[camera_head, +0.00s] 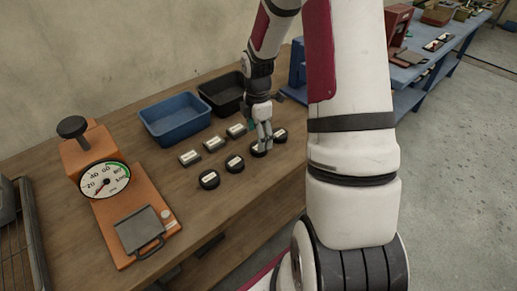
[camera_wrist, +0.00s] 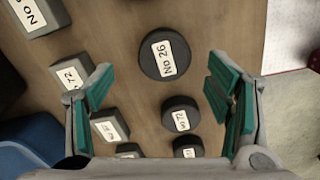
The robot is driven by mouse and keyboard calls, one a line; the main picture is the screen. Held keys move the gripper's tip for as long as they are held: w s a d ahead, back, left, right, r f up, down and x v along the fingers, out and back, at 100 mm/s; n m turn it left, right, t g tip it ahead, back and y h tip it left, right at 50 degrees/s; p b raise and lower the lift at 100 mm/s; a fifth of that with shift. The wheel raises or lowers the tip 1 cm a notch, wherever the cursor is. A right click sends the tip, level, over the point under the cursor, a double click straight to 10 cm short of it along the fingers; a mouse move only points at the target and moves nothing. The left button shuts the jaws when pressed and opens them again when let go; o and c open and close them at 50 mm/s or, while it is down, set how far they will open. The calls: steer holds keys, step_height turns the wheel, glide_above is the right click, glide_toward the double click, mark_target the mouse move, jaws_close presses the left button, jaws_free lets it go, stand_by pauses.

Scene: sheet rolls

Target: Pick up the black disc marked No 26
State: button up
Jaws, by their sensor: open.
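The black disc marked No 26 (camera_wrist: 152,67) lies flat on the wooden table, label up, in the upper middle of the wrist view. My gripper (camera_wrist: 160,84) is open, its green-padded fingers on the left and right, with nothing between them in its grip. In the head view my gripper (camera_head: 264,147) points down over the disc row, low by the third disc from the left (camera_head: 256,153). That disc appears to be No 26, partly covered by my fingers, but its label is unreadable there. I cannot tell the exact height between fingers and disc.
Other black discs (camera_wrist: 181,104) (camera_head: 209,180) share the row, and one (camera_head: 281,134) lies just right of my gripper. Grey labelled blocks (camera_head: 190,158) run alongside. A blue bin (camera_head: 172,129) and a black bin (camera_head: 215,99) stand behind; an orange scale (camera_head: 120,205) is at left.

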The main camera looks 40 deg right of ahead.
steer(key=f, duration=0.4)
steer(key=shift+s, duration=0.3)
steer(key=c, duration=1.3)
steer(key=shift+r, duration=0.15)
